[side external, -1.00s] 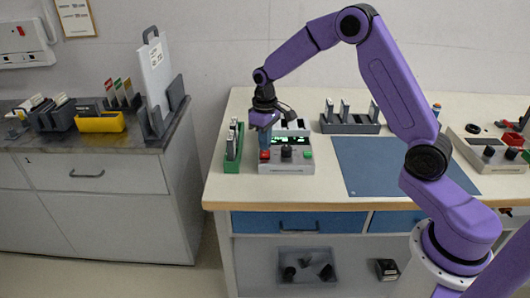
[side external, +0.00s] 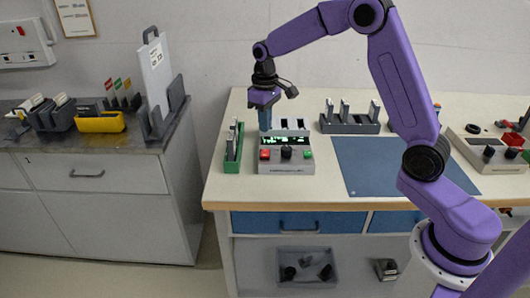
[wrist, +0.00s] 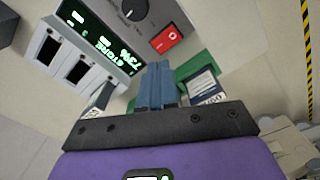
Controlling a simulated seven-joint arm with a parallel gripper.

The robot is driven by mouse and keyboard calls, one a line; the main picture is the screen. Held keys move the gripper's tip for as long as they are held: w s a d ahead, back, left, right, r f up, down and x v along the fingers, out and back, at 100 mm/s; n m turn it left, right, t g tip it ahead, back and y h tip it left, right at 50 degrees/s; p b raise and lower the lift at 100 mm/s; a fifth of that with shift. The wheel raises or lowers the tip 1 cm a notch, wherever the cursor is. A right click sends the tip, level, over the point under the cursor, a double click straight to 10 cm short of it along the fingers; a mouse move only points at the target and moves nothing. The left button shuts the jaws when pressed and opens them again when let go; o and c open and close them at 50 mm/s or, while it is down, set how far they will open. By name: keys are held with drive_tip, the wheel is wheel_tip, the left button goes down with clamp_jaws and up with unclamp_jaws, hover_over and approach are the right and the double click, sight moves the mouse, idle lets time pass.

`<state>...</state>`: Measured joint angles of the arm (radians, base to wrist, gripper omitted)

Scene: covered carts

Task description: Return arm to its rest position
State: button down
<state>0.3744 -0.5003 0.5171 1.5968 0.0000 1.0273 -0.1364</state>
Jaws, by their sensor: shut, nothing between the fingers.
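My gripper (side external: 265,119) points down with its blue fingers together and nothing between them. It is in the air above the back left of the grey device (side external: 286,167) on the white cart top. In the wrist view the shut fingers (wrist: 158,82) show in front of the device's lit green display (wrist: 105,38) and red switch (wrist: 166,39). The device also has a black knob and a green button.
A green rack (side external: 233,150) with cards stands just left of the device. A grey rack (side external: 349,123) stands at the back. A blue mat (side external: 400,172) lies clear to the right. A second control box (side external: 490,150) is at the far right. The left counter (side external: 95,141) holds several holders.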

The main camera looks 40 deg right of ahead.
drive_tip(key=s+a+r+n, duration=0.2)
drive_tip(key=s+a, duration=0.2)
drive_tip(key=s, duration=0.4)
drive_tip(key=s+a+r+n, duration=0.2)
drive_tip(key=s+a, duration=0.3)
drive_tip(key=s, duration=0.3)
drive_tip(key=s+d+n, duration=0.2)
drive_tip(key=s, duration=0.8)
drive_tip(key=s+d+f+n, duration=0.1)
drive_tip(key=s+d+n, duration=0.1)
drive_tip(key=s, duration=0.9)
drive_tip(key=shift+f+n, duration=0.25)
drive_tip(key=shift+n, duration=0.55)
drive_tip(key=shift+w, duration=0.1)
